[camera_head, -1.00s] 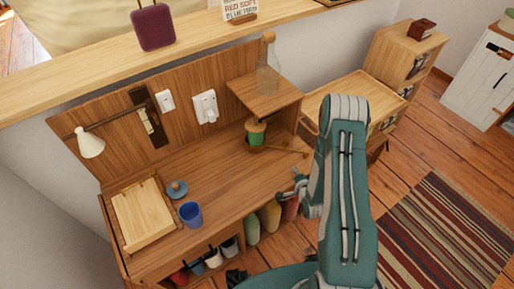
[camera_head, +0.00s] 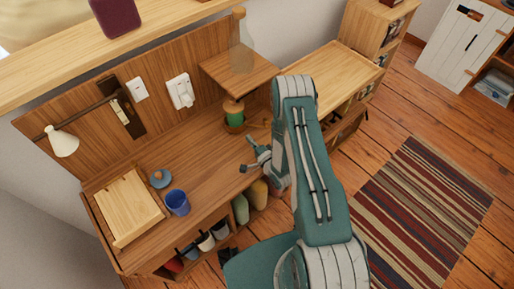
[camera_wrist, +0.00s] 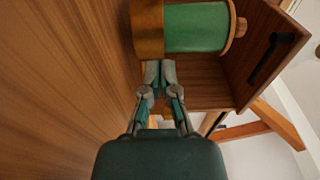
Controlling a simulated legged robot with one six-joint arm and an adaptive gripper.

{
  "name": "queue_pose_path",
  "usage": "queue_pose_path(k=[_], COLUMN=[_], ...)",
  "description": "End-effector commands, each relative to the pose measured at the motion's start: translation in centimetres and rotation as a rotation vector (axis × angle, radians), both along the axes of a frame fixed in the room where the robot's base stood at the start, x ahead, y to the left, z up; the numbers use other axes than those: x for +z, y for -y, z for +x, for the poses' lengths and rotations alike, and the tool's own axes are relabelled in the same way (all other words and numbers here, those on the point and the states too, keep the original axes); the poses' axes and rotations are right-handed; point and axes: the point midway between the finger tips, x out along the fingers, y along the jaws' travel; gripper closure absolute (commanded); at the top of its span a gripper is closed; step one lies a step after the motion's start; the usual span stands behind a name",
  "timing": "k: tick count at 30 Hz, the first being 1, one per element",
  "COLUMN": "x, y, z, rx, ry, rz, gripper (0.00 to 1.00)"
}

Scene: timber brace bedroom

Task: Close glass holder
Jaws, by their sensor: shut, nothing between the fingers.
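I cannot tell for certain which item is the glass holder. A green cylinder (camera_head: 234,117) with wooden ends stands upright on the desk, below a raised wooden shelf (camera_head: 221,68). A clear glass bottle (camera_head: 241,57) with a wooden stopper stands on that shelf. In the wrist view, which is turned sideways, the green cylinder (camera_wrist: 196,27) is close ahead, and a wooden panel with a dark slot (camera_wrist: 264,58) is at the right. My gripper (camera_head: 250,154) is over the desk in front of the cylinder. In the wrist view my gripper (camera_wrist: 160,66) is shut and empty; contact is unclear.
A blue cup (camera_head: 177,203), a small blue round item (camera_head: 160,178) and a wooden box (camera_head: 125,212) are on the desk's left. A lamp (camera_head: 63,143) juts from the back panel. Several cups and bottles sit below. A striped rug (camera_head: 420,220) lies at right.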

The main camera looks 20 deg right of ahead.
Motion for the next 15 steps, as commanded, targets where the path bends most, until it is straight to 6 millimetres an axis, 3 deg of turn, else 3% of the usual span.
queue_pose_path(k=[7,15], x=[0.0,0.0], y=[-1.2,-1.5], z=[3.8,4.9], rx=[0.000,0.000], ry=[0.002,-0.001], rz=[-0.002,0.000], gripper=[1.00,1.00])
